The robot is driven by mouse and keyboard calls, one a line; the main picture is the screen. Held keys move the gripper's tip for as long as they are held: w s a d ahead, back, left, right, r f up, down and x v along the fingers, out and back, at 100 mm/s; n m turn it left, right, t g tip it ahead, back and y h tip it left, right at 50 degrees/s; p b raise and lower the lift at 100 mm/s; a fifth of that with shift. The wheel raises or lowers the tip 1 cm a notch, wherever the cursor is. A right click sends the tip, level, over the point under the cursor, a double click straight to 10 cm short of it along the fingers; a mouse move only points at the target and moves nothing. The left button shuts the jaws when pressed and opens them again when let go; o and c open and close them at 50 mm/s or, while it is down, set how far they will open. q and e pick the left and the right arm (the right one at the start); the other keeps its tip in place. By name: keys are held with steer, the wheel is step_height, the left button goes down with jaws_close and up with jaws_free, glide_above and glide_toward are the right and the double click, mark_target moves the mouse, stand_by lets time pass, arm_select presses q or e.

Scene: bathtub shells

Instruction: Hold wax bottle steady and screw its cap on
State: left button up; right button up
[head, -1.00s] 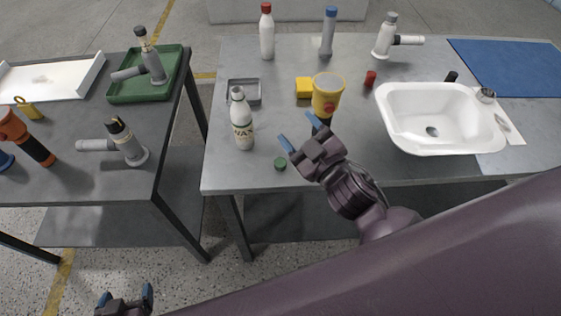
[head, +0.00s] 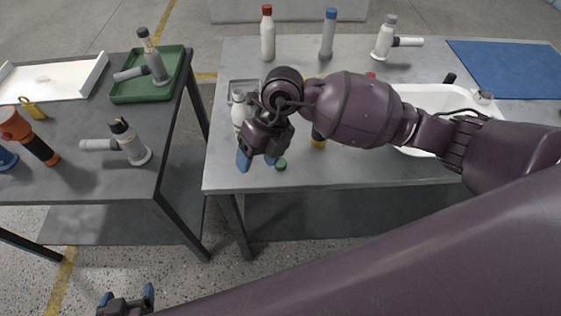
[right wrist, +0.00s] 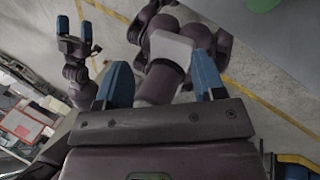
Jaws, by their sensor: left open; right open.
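The white wax bottle (head: 238,112) stands upright on the right-hand table in the head view, its lower part hidden behind my right gripper. The small green cap (head: 281,164) lies on the same table near its front edge, just right of my right fingertips. My right gripper (head: 257,160) is open and empty, fingers pointing down, in front of the bottle. A green round shape, likely the cap, shows at the top edge of the right wrist view (right wrist: 263,4). My left gripper (head: 126,297) is open and empty at the bottom left, well below the tables; the right wrist view also shows it (right wrist: 76,42).
A grey tray (head: 237,86) lies behind the bottle. My right arm covers most of the yellow cup and part of the white sink (head: 440,97). Red-capped (head: 267,38) and blue-capped (head: 328,38) bottles stand at the back. A second table (head: 90,180) is to the left.

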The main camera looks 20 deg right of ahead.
steer(key=w+d+r+t+h, duration=0.1)
steer(key=w+d+h, duration=0.3)
steer(key=d, duration=0.2)
steer(key=shift+m+h, duration=0.3)
glide_above(281, 162)
steer(key=f, duration=0.5)
steer(key=shift+s+a+f, duration=0.1)
steer(key=shift+s+a, duration=0.05)
steer(key=shift+a, duration=0.1)
steer(key=shift+f, duration=0.15)
steer(key=shift+f, duration=0.1)
steer(key=f+b, duration=0.1)
steer(key=f, duration=0.4)
steer(key=shift+d, duration=0.2)
steer(key=c, duration=1)
